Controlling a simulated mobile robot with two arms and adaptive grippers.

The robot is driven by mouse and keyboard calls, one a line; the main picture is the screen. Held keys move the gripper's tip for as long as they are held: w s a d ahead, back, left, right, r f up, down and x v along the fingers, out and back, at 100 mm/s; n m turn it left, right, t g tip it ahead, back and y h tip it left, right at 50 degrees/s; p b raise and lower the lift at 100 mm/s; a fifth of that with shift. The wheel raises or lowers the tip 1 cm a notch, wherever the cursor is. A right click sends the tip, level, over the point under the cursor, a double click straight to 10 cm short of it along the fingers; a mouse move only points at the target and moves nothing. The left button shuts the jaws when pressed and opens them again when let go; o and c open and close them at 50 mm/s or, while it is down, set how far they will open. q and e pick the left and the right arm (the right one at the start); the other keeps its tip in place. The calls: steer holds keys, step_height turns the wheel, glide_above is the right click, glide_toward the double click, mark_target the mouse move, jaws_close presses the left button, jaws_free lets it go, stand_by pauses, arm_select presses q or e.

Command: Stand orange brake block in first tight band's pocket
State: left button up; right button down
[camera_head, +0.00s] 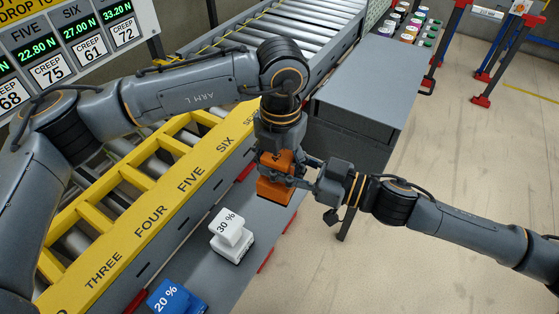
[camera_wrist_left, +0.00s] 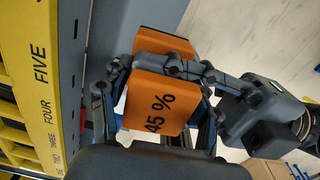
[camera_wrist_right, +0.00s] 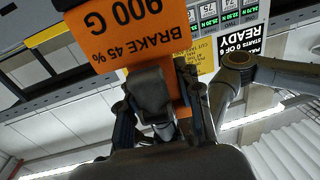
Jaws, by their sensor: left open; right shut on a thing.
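The orange brake block (camera_head: 272,188), stepped in shape, is at the grey ledge beside the yellow rail in the head view; I cannot tell if it touches the ledge. In the left wrist view its "45 %" face (camera_wrist_left: 158,105) shows. In the right wrist view its face reads "BRAKE 45 %" and "900 G" (camera_wrist_right: 120,30). My right gripper (camera_head: 303,172) reaches in from the right and is shut on the block. My left gripper (camera_head: 276,160) comes from above, open, its fingers on either side of the block's upper part. The yellow rail (camera_head: 160,205) has pockets labelled THREE to SIX and beyond.
A white "30 %" block (camera_head: 231,235) and a blue "20 %" block (camera_head: 177,298) stand on the grey ledge (camera_head: 215,278). A sign (camera_head: 75,50) lists band forces and CREEP values. A grey cabinet (camera_head: 365,100) stands right of the conveyor. Open floor lies right.

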arm_select(q)
jaws_close()
arm_select(e)
steer(key=shift+r, duration=0.15)
arm_select(q)
steer(key=shift+d+r, duration=0.1)
steer(key=shift+r, duration=0.05)
arm_select(e)
steer(key=c, duration=0.8)
jaws_free()
